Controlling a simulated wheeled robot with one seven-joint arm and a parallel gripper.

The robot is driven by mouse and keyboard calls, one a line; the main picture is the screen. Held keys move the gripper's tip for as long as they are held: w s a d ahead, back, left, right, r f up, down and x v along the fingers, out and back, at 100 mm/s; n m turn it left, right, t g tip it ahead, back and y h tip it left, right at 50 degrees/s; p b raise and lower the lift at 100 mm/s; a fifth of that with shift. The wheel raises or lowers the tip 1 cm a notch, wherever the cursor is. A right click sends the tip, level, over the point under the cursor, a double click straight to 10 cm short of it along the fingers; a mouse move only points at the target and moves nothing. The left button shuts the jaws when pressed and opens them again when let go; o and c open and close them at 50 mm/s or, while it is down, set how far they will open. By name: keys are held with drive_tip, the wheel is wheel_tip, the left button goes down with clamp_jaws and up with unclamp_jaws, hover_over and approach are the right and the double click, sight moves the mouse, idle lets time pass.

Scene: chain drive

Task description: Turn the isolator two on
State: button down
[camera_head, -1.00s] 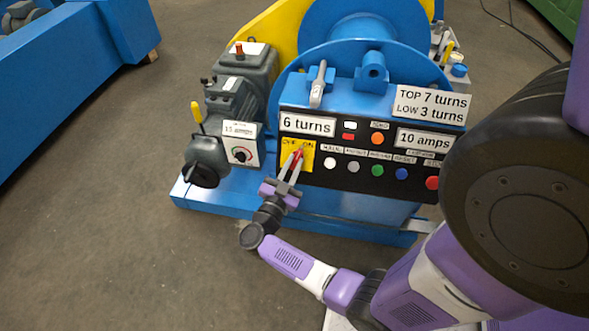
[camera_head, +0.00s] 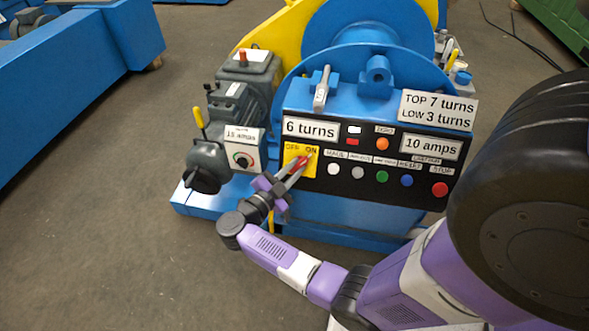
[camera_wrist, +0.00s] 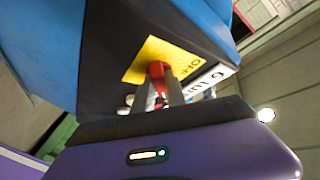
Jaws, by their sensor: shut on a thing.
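The isolator is a yellow plate (camera_head: 289,167) marked OFF and ON with a red handle (camera_head: 302,162), on the black front panel of a blue winch. The red handle slants up to the right, with its tip close to the ON mark. My gripper (camera_head: 298,168) is shut on the red handle, one finger on each side, and its body reaches in from the lower left. In the wrist view the red handle (camera_wrist: 156,69) sits between the fingers in front of the yellow plate (camera_wrist: 141,64). No number for this isolator is readable.
Several round buttons, including a red one (camera_head: 439,189), line the panel to the right. A grey motor unit (camera_head: 240,105) with a yellow lever (camera_head: 199,118) stands left of the panel. A grey lever (camera_head: 321,88) rises above the panel. Floor (camera_head: 110,240) is clear at left.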

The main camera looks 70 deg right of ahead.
drive_tip(key=c, duration=1.4)
unclamp_jaws()
drive_tip(key=shift+o, duration=0.2)
drive_tip(key=v, duration=0.7)
drive_tip(key=shift+a+b, duration=0.3)
drive_tip(key=shift+a, duration=0.1)
drive_tip(key=shift+w, duration=0.1)
